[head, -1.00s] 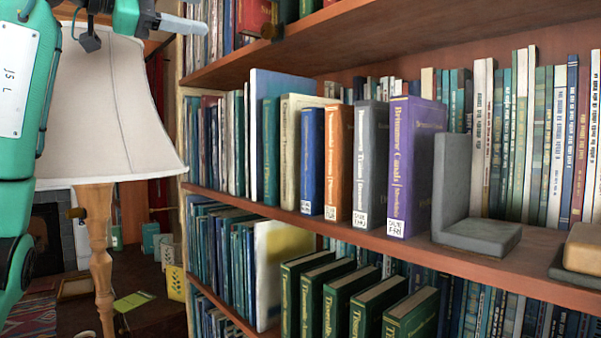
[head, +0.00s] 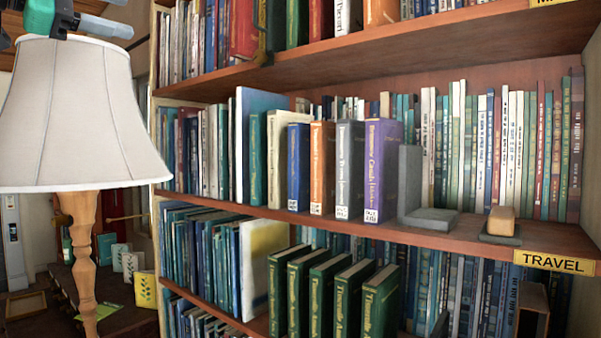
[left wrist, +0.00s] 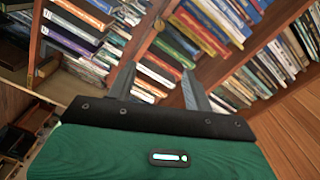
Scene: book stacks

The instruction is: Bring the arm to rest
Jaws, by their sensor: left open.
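My left gripper (head: 118,17) shows at the top left edge of the head view, above and in front of the lampshade. It is clear of the shelves and holds nothing. In the left wrist view its two grey fingers (left wrist: 159,72) stand apart with nothing between them, and shelved books show beyond. Most of the left arm is outside the head view. My right gripper is in neither view.
A white lampshade (head: 80,115) on a wooden stand (head: 83,245) is close on the left. The bookcase has a purple book (head: 382,170), a grey bookend (head: 432,216), a wooden block (head: 501,220) and a TRAVEL label (head: 553,262). Green books (head: 380,300) stand below.

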